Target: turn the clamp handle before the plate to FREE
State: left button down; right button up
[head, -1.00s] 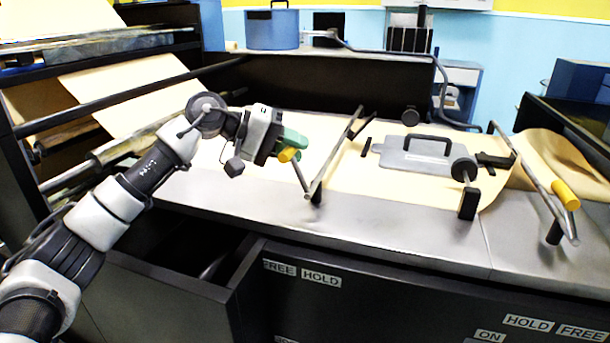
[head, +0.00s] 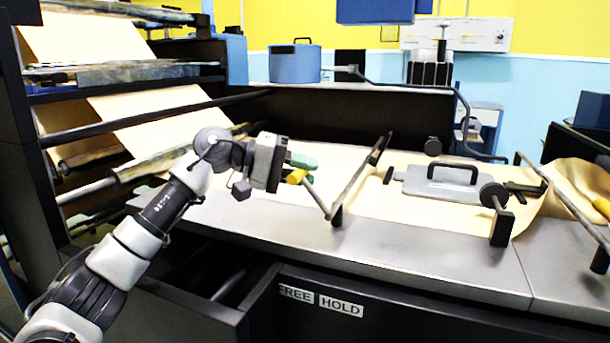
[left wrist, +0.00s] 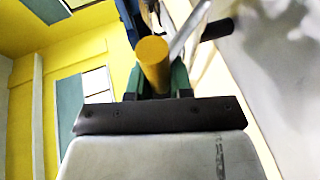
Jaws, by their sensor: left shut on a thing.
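The clamp handle before the plate has a yellow grip (head: 297,177) on a grey lever that leans up and to the left from its pivot on the bench edge. My left gripper (head: 303,168), with green fingers, is shut on this yellow grip. In the left wrist view the yellow grip (left wrist: 153,60) sits between the green fingers. The FREE label (head: 296,293) is left of the HOLD label (head: 341,305) on the dark front below. The grey plate (head: 420,184) with a black handle lies on the brown paper. My right gripper is not in view.
A second clamp with a yellow grip (head: 602,206) stands at the right edge. A black knob (head: 494,196) on a post is beside the plate. An open drawer (head: 200,290) juts out below my left arm. A blue pot (head: 295,64) stands at the back.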

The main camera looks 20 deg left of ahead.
pick_arm(q)
jog(key=shift+s+d+f, duration=0.1)
jog(key=shift+d+f, duration=0.05)
jog(key=shift+f, duration=0.4)
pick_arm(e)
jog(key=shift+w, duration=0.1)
pick_arm(q)
jog(key=c, duration=1.3)
grip_release()
jog(key=shift+c, duration=0.2)
jog(key=o, duration=0.4)
jog(key=shift+s+r, duration=0.1)
jog(key=shift+r, duration=0.2)
jog(key=shift+a, duration=0.2)
jog(key=shift+a+r, duration=0.1)
jog(key=shift+a, duration=0.15)
jog(key=v, duration=1)
jog(key=shift+b, duration=0.35)
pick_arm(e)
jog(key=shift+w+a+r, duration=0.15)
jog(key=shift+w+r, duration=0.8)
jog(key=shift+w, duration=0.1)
